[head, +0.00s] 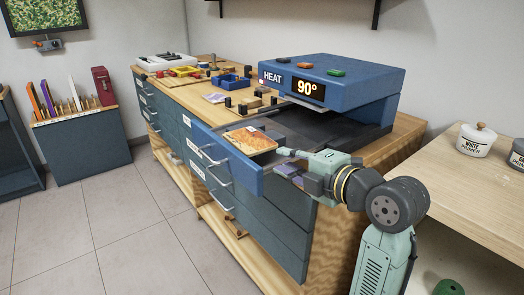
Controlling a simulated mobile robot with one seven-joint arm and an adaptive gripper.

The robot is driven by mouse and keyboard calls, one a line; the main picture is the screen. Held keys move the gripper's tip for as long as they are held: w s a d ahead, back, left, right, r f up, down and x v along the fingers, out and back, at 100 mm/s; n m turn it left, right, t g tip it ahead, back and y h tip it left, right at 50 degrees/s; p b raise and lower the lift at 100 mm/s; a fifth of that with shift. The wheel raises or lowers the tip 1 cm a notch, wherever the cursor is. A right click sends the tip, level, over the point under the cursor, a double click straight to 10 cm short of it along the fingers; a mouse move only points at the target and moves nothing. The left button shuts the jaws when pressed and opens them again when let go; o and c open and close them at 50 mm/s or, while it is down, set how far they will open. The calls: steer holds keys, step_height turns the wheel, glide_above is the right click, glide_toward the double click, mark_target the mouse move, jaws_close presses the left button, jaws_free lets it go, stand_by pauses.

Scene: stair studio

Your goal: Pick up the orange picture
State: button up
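The orange picture (251,140), a thin rectangular panel with a pale edge, lies face up at the open top drawer (228,158) of the dark blue cabinet, close behind the drawer front. My gripper (281,161) is just to the right of the picture, over the drawer's right side. Its fingers point left, towards the picture's right edge, and look spread apart. I see nothing between them. Whether a fingertip touches the picture's edge is too small to tell.
A blue heat press (330,78) reading 90° stands on the wooden cabinet top behind the drawer. A purple item (288,170) shows below my gripper. Small tools and trays crowd the far counter. The tiled floor at left is clear.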

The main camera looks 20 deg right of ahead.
mark_target(266, 164)
steer(key=x, duration=0.7)
steer(key=shift+s+f+b, duration=0.1)
steer(key=shift+b, duration=0.3)
steer(key=shift+w+a, duration=0.15)
steer(key=shift+w, duration=0.3)
jaws_close()
step_height(266, 164, up, 3)
steer(key=shift+f+p, duration=0.25)
steer(key=shift+p, duration=0.4)
